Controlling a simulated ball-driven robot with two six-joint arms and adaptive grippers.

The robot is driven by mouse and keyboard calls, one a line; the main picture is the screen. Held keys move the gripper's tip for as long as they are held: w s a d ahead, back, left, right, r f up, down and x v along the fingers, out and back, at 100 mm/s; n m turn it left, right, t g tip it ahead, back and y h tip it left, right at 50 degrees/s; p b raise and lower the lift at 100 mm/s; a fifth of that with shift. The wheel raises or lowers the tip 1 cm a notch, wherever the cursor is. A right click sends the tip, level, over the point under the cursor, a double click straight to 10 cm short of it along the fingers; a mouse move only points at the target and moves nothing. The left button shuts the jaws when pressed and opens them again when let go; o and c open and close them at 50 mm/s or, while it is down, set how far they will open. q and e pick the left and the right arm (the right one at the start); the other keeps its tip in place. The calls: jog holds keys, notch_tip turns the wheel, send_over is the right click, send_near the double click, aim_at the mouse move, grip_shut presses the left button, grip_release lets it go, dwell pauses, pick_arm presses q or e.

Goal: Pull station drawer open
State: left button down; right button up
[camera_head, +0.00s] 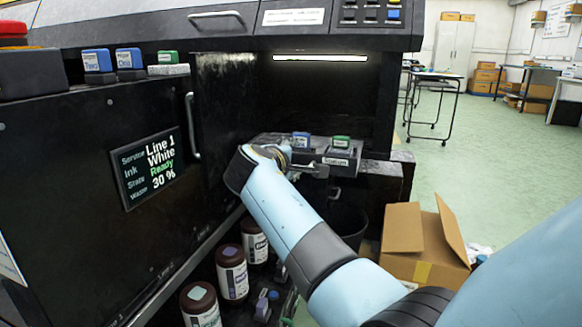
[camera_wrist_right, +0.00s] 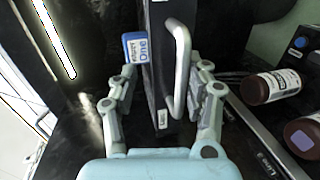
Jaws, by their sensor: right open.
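The black station drawer (camera_wrist_right: 157,45) has a light grey bar handle (camera_wrist_right: 180,62) on its front, which shows close up in the right wrist view. My right gripper (camera_wrist_right: 163,82) is open, with one finger on each side of the drawer front and handle in that view. The handle appears nearer the right-hand finger; I cannot tell if they touch. In the head view my right gripper (camera_head: 277,155) is at the station's recess, beside the drawer unit (camera_head: 340,162), and partly hides it. A blue-capped block (camera_head: 301,140) and a green-capped block (camera_head: 341,142) sit on top. My left gripper is out of view.
Several brown-capped ink bottles (camera_head: 232,275) stand below the machine. The machine's left panel carries a screen (camera_head: 148,170) and a tall handle (camera_head: 192,125). A dark bin (camera_head: 346,222) and an open cardboard box (camera_head: 420,245) stand on the floor near my right arm.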

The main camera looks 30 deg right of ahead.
jog(key=o, duration=1.1)
jog(key=r, duration=0.6)
jog(key=shift+w+d, duration=0.15)
jog(key=shift+w, duration=0.15)
jog(key=shift+s+r+h, duration=0.15)
jog(key=shift+r, duration=0.5)
jog(key=shift+s+r+h, duration=0.1)
jog(key=shift+r+h, duration=0.05)
jog(key=shift+r, duration=0.45)
jog(key=c, duration=0.7)
jog(key=shift+s+a+r, duration=0.15)
jog(key=shift+a, duration=0.1)
jog(key=c, duration=0.4)
jog(key=shift+d+f, duration=0.1)
jog(key=shift+f, duration=0.2)
jog(key=shift+c, duration=0.2)
jog(key=shift+f, duration=0.1)
